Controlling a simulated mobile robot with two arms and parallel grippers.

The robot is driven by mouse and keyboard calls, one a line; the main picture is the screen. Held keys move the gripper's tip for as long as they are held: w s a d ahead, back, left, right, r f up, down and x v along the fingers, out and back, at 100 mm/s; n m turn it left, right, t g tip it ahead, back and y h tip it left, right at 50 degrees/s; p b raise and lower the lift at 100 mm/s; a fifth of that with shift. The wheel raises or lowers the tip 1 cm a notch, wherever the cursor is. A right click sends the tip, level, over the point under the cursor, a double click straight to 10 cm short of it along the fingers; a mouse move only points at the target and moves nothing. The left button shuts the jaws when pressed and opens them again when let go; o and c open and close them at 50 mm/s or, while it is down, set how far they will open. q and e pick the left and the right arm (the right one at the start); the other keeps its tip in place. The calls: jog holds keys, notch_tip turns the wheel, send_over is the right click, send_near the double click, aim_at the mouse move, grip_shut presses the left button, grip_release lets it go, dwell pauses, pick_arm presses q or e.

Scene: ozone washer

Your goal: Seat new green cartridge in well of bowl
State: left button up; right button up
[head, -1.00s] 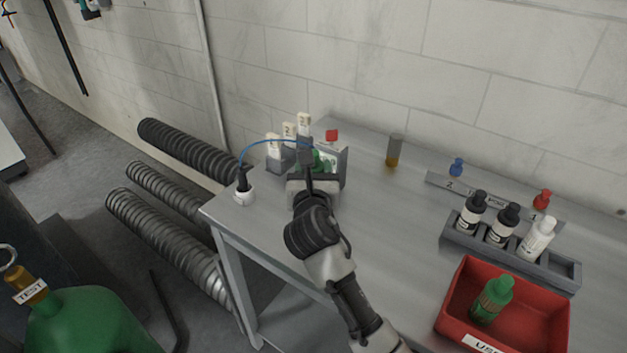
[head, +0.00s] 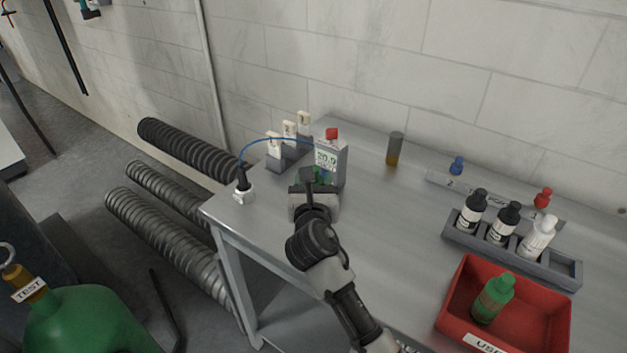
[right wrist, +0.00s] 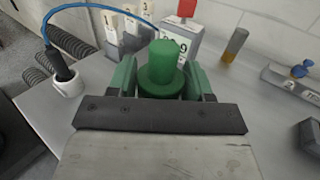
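My right gripper (head: 318,178) is over the left part of the metal bench, just in front of the grey meter. In the right wrist view its two green fingers (right wrist: 161,82) flank a green cartridge (right wrist: 163,68) closely on both sides, and it looks gripped, with its narrower end showing. In the head view the cartridge is mostly hidden by the gripper. Another green cartridge (head: 494,298) leans in the red tray (head: 455,308) labelled "USE…" at the right. I cannot make out a bowl or its well. My left gripper is not in view.
The meter (head: 331,155) reads 20.9 and has a red top. Left of it are a white-tabbed rack (head: 284,162) and a white cup (head: 243,194) with a black plug and blue cable. A bottle rack (head: 563,268) stands right. The bench middle is clear.

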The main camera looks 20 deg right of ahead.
jog(key=o, duration=0.3)
jog(key=shift+o, duration=0.2)
jog(key=shift+r, duration=0.1)
jog(key=shift+r, duration=0.35)
jog(key=shift+s+a+r, duration=0.1)
jog(key=shift+s+r, duration=0.05)
jog(key=shift+s, duration=0.15)
jog(key=v, duration=1.1)
jog(key=shift+s+b, duration=0.2)
jog(key=shift+b, duration=0.25)
jog(key=shift+a+r, duration=0.1)
